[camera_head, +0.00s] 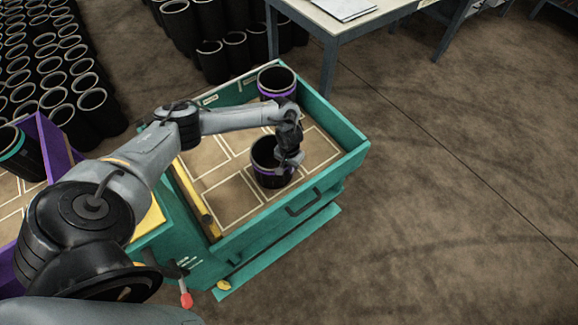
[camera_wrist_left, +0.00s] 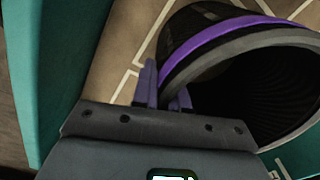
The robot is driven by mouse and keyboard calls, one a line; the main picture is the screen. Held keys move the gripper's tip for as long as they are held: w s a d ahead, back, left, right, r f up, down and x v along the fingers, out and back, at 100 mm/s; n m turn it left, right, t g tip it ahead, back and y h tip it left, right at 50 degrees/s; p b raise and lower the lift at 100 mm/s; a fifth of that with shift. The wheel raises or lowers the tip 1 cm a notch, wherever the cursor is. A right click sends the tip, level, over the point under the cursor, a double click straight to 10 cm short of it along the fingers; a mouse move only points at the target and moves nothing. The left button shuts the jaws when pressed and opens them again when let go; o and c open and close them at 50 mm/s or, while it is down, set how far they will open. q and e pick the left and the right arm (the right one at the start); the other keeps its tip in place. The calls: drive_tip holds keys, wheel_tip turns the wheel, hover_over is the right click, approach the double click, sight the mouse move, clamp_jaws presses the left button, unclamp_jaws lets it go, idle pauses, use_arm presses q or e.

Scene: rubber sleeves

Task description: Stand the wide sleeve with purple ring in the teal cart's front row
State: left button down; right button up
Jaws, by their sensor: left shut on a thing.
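A wide black sleeve with a purple ring (camera_head: 263,172) is upright in the teal cart (camera_head: 345,164), over the compartments on the handle side. I cannot tell whether its base touches the cart floor. My left gripper (camera_head: 287,163) is at its right rim, shut on its wall. In the left wrist view, the purple fingers (camera_wrist_left: 164,92) pinch the rim of the sleeve (camera_wrist_left: 215,42), and its open mouth faces right. A second black sleeve with a purple ring (camera_head: 276,94) stands in the cart's far corner. My right gripper is not in view.
The cart floor has pale lines marking several compartments, mostly empty. A yellow bar (camera_head: 195,200) runs along the cart's left side. A purple cart (camera_head: 58,147) with a teal-ringed sleeve (camera_head: 22,158) is at left. Many black sleeves and a grey table (camera_head: 345,22) stand behind.

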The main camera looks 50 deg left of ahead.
use_arm(q)
drive_tip(key=c, duration=1.5)
unclamp_jaws()
drive_tip(key=shift+f, duration=0.1)
drive_tip(key=o, duration=0.4)
drive_tip(key=shift+c, duration=0.2)
wheel_tip(320, 180, up, 12)
drive_tip(key=p, duration=0.5)
